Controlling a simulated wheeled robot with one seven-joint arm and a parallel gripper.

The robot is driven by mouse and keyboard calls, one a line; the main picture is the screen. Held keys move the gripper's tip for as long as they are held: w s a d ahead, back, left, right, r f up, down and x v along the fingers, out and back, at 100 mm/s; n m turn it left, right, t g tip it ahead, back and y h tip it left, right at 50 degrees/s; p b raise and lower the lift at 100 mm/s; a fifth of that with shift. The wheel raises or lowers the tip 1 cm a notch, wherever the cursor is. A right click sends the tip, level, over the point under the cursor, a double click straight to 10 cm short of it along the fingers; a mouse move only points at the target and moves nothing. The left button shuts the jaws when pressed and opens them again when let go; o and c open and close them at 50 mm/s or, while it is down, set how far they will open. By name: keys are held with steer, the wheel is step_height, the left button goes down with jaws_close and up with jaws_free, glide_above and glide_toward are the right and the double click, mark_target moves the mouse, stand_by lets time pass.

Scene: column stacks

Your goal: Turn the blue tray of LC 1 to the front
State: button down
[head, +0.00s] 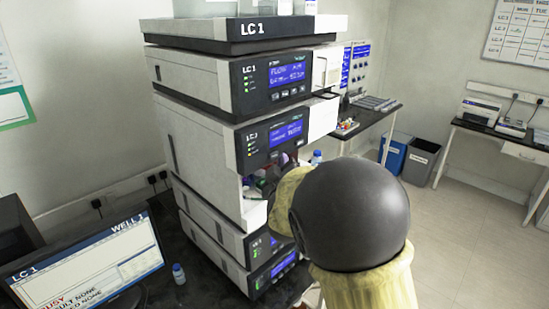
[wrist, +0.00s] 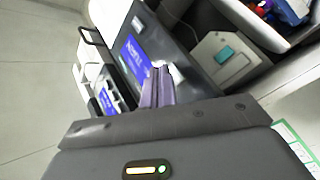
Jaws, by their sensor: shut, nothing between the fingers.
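The LC 1 stack (head: 205,140) stands upright with lit blue displays on several modules. An open compartment (head: 258,205) in its middle holds small coloured items, red, green and purple, partly hidden by my arm. In the wrist view a blue piece with red beside it (wrist: 288,12) shows at the top right inside the opening; I cannot tell if it is the blue tray or which way it faces. My gripper (wrist: 163,75) is shut and empty, in front of a module's dark face, left of the opening. My arm hides it in the head view.
A teal button (wrist: 224,55) sits on a pale panel beside the opening. A monitor (head: 90,262) and a small bottle (head: 179,273) stand at the lower left. Blue and grey bins (head: 420,160) stand behind at right. Open floor lies to the right.

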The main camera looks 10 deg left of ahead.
steer(key=shift+d, duration=0.1)
steer(key=s+d+b, duration=0.1)
steer(key=d, duration=0.1)
steer(key=s+d+b, duration=0.1)
steer(key=s, duration=0.1)
steer(key=shift+d, duration=0.4)
